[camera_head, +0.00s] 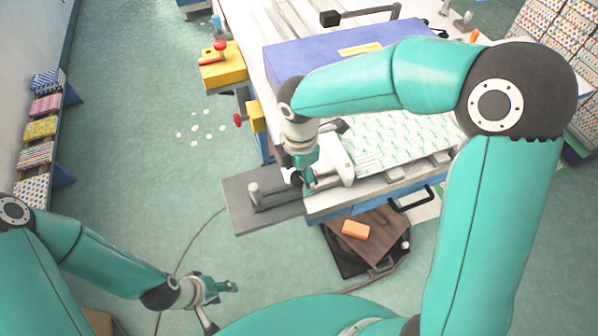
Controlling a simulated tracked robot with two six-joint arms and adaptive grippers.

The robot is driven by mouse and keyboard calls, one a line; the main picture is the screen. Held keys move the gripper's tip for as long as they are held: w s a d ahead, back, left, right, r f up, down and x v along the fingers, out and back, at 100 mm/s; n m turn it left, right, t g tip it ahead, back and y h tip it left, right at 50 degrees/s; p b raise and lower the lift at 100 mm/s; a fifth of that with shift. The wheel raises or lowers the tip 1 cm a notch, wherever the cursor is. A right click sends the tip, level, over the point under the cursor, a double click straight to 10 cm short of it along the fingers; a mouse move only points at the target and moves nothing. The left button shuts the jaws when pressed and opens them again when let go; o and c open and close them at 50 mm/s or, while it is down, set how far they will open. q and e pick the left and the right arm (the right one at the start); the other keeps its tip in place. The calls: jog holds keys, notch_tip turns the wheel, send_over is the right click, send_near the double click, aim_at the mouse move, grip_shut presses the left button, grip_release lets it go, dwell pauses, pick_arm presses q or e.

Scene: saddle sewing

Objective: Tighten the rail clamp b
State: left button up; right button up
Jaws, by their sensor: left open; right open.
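No label marks which part is rail clamp b. A grey bar with an upright knob (254,191) lies on a dark grey plate (240,212) at the bench's near left corner. My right gripper (303,183) points down at this corner, at the right end of the bar; its jaws are small here and partly hidden, and I cannot tell whether they touch anything. My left gripper (222,308) is open and empty, low at the left over the floor, well apart from the bench.
A yellow block with a red lever (222,65) and a red knob (238,120) stick out from the bench's left side. A blue box (315,58) and green-patterned sheet (400,138) lie on the bench. A brown bag with an orange block (355,229) is below. Left floor is mostly clear.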

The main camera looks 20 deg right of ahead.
jog(key=shift+f, duration=0.1)
jog(key=c, duration=1.1)
jog(key=shift+c, duration=0.2)
jog(key=shift+m, duration=0.5)
jog(key=m+b, duration=0.2)
jog(key=m, duration=0.2)
jog(key=shift+m+b, duration=0.3)
jog(key=m+b, duration=0.2)
jog(key=m, duration=0.3)
jog(key=shift+w, duration=0.1)
jog(key=m+b, duration=0.1)
jog(key=m, duration=0.4)
jog(key=shift+m+b, duration=0.3)
jog(key=shift+m, duration=0.1)
jog(key=m+b, duration=0.1)
jog(key=m, duration=0.4)
